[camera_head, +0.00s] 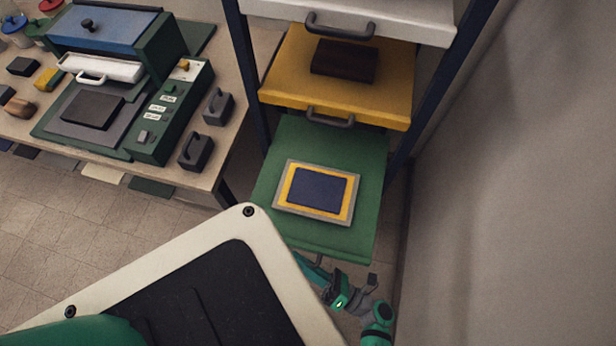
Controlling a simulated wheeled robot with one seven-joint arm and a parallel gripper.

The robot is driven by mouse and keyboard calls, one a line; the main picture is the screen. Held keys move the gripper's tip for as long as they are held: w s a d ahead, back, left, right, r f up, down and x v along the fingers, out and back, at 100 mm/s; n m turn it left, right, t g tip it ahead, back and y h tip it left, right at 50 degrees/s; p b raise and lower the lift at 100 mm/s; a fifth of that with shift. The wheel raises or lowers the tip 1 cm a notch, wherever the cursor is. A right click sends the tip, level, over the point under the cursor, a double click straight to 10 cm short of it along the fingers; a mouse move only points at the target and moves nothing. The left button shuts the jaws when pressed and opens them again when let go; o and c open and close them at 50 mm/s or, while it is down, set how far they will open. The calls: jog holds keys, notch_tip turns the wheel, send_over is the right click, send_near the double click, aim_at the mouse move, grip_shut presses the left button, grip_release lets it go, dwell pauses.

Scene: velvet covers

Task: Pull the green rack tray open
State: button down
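The green rack tray (366,210) is the lowest visible tray in the rack and sticks out well past the yellow tray above it. A flat piece with a dark blue centre, a yellow border and a grey rim (318,188) lies on it. My gripper (318,264) is low in the picture at the green tray's front edge. The tray's handle is mostly hidden there by the edge and the gripper. I cannot make out the fingertips, or whether they are closed on the handle.
Above are the yellow tray (280,84) with a dark block (344,61) and a white tray (400,15). Blue rack posts (440,80) flank them. A wall (510,180) is close on the right. A workbench (222,145) with a green press machine stands left.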

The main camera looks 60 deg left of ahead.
jog(key=shift+d+f, duration=0.1)
jog(key=shift+d, duration=0.1)
jog(key=c, duration=2.1)
grip_release()
jog(key=v, duration=1)
jog(key=shift+w+d+f, duration=0.1)
jog(key=shift+d, duration=0.2)
